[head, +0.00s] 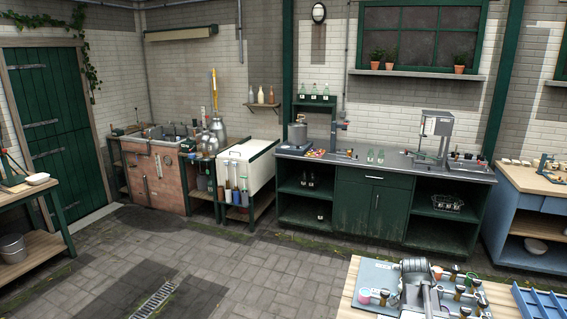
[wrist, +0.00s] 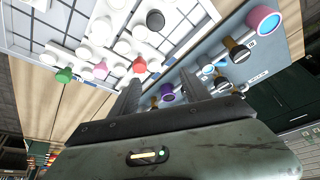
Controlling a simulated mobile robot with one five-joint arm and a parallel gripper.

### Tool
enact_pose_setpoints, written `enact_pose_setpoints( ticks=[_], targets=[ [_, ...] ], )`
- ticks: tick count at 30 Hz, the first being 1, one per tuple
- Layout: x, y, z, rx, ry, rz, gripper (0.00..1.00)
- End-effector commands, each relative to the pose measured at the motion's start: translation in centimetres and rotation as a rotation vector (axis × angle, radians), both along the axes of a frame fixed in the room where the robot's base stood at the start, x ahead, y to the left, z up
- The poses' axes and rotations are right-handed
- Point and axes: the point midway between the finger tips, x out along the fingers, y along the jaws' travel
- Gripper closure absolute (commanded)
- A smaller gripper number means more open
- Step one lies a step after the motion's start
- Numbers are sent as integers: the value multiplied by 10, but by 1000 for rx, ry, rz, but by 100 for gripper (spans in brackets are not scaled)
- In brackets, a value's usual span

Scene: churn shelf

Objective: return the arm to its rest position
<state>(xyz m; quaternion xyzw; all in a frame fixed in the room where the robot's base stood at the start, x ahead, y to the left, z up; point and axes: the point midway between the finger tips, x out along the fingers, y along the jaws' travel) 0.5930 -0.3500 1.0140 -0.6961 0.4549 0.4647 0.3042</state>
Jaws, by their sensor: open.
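My gripper (wrist: 162,78) shows in the wrist view with its two dark fingers apart. Beyond the fingers are a blue-grey board (wrist: 268,62) and a white tray (wrist: 98,50) holding several white round pieces. In the head view my arm rises at the bottom, in front of a grey board (head: 376,275) on a wooden bench (head: 350,292). I cannot make out my fingertips there.
Small knobbed pieces stand around my arm, among them a pink one (head: 364,296). The wrist view shows a pink-and-blue cylinder (wrist: 264,21) and a purple piece (wrist: 167,92). A blue rack (head: 540,300) is at right. The paved floor (head: 255,265) is clear.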

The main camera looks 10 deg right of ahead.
Motion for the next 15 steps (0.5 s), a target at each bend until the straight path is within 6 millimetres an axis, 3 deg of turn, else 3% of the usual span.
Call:
enact_pose_setpoints(
  ticks=[8,11,12,15],
  targets=[
    [40,118,-9,39,16,199,45],
    [46,186,-16,69,53,346,45],
    [45,217,-19,84,76,423,45],
    [31,290,-26,124,151,637,45]
  ],
)
